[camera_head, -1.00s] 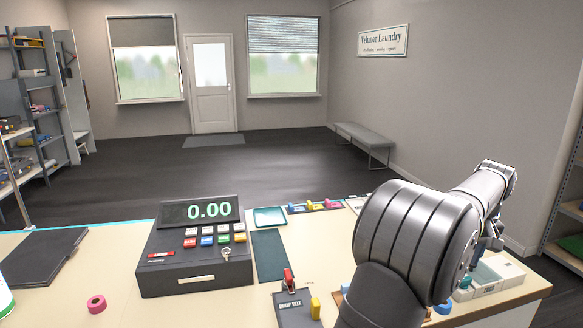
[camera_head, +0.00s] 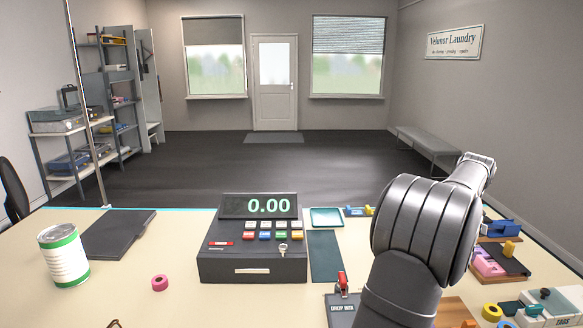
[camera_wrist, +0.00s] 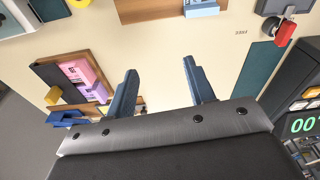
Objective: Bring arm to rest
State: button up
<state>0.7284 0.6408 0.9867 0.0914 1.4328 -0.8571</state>
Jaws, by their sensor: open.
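My gripper shows in the wrist view (camera_wrist: 160,92). Its two blue-grey fingers stand apart, with nothing between them but bare cream counter further off. In the head view my arm rises at the right of the counter (camera_head: 185,300) and bends away to the upper right. The fingers are hidden in that view.
A black cash register (camera_head: 252,262) reading 0.00 stands mid-counter. A green-white can (camera_head: 63,258), black folder (camera_head: 118,235) and pink tape roll (camera_head: 160,283) are at left. Pink blocks (camera_head: 488,262), a blue item (camera_head: 500,228) and a yellow roll (camera_head: 492,312) crowd the right.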

jog(key=w+a+n, duration=0.2)
jog(key=w+a, duration=0.7)
jog(key=a, duration=0.4)
jog(key=shift+w+a+n, duration=0.15)
jog(key=shift+a+n, duration=0.25)
